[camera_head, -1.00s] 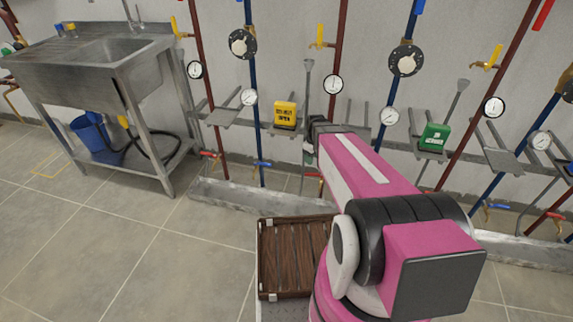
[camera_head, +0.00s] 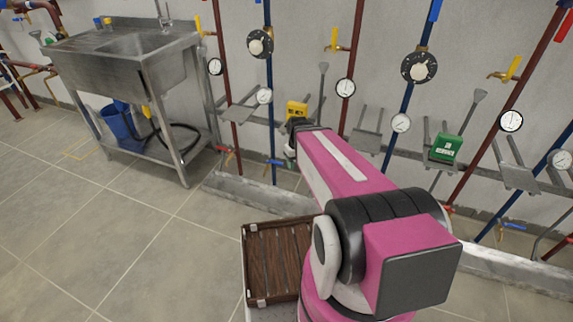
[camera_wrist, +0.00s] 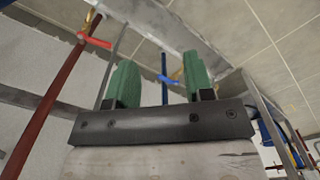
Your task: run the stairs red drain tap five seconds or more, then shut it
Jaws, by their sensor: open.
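Small red drain taps sit low on the red pipes; one is left of my arm (camera_head: 224,150), another at the right (camera_head: 448,210). I cannot read which is labelled stairs. My gripper (camera_wrist: 160,78) has two green fingers, spread apart with nothing between them. In the wrist view, a red tap handle (camera_wrist: 93,40) on a red pipe lies beyond and left of the left finger, apart from it. A blue tap (camera_wrist: 168,79) shows between the fingers, farther off. In the head view my arm hides the fingers, near the yellow box.
A yellow box (camera_head: 297,110) and a green box (camera_head: 446,147) stand on wall brackets among pipes and gauges. A pale trough (camera_head: 260,195) runs along the floor. A steel sink (camera_head: 140,60) stands left, with a blue bucket (camera_head: 117,122) underneath. A brown slatted tray (camera_head: 275,258) is beside my arm.

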